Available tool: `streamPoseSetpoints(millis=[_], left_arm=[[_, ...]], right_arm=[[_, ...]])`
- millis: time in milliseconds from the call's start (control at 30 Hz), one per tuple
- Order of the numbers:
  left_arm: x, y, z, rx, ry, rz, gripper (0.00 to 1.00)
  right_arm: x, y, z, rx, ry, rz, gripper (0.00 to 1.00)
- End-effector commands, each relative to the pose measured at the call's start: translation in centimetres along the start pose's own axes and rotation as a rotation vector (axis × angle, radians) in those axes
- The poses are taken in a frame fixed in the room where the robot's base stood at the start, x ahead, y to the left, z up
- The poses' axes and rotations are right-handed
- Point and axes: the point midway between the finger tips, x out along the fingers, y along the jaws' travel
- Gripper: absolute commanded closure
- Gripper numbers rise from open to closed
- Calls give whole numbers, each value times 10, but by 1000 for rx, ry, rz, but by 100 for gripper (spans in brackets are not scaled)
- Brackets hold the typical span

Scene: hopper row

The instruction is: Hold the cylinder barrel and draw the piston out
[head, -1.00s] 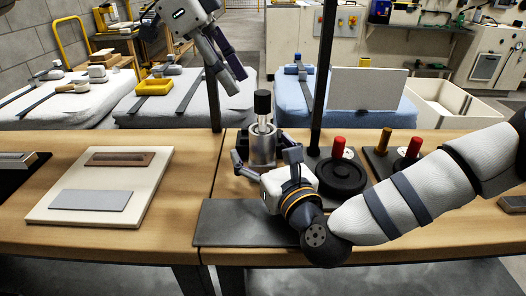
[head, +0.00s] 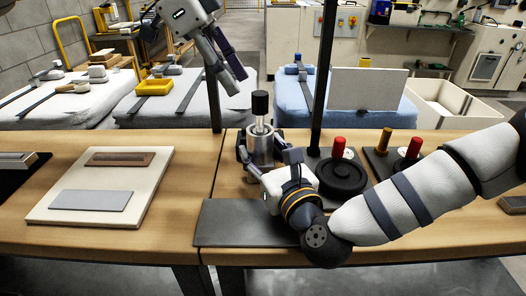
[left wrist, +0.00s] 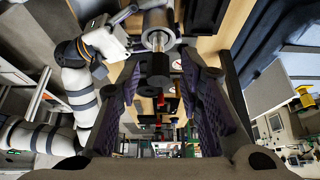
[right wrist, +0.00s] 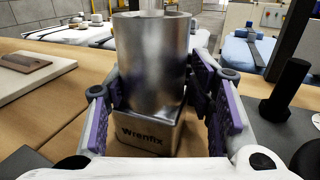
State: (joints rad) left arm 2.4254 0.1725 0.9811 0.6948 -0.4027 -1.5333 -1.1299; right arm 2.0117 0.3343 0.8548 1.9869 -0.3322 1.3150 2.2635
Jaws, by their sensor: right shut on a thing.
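The metal cylinder barrel (head: 260,148) stands upright at the middle of the bench, its foot in a block marked Wrenfix (right wrist: 148,134). A piston rod with a black knob (head: 260,103) sticks up from its top. My right gripper (right wrist: 152,88) is shut on the barrel, one finger on each side. My left gripper (head: 236,82) is open and empty, above and to the left of the knob in the head view. In the left wrist view the knob (left wrist: 158,75) shows between the open fingers, with the barrel (left wrist: 157,28) beyond. The piston head is hidden inside the barrel.
A dark mat (head: 240,222) lies in front of the barrel. A black round weight (head: 343,177) and red-topped pegs (head: 339,147) stand to the right. A dark post (head: 322,80) rises behind. A pale board (head: 100,190) lies at left.

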Motion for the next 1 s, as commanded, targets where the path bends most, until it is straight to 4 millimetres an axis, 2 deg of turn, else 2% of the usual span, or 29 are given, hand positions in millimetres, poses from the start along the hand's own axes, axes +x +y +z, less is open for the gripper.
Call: streamPoseSetpoints(millis=[467, 500, 567, 733, 867, 1000], left_arm=[[0, 0, 0, 0, 0, 0, 67], [0, 0, 0, 0, 0, 0, 64], [0, 0, 0, 0, 0, 0, 52], [-2, 1, -3, -25, -10, -10, 52], [-16, 11, -19, -220, -70, -88, 52], [-32, 24, -37, -501, -112, -227, 52]], right_arm=[[0, 0, -1, 1, 2, 1, 94], [0, 0, -1, 1, 2, 1, 94], [0, 0, -1, 1, 2, 1, 94], [0, 0, -1, 1, 3, 1, 94], [0, 0, -1, 1, 3, 1, 94], [0, 0, -1, 1, 3, 1, 94]])
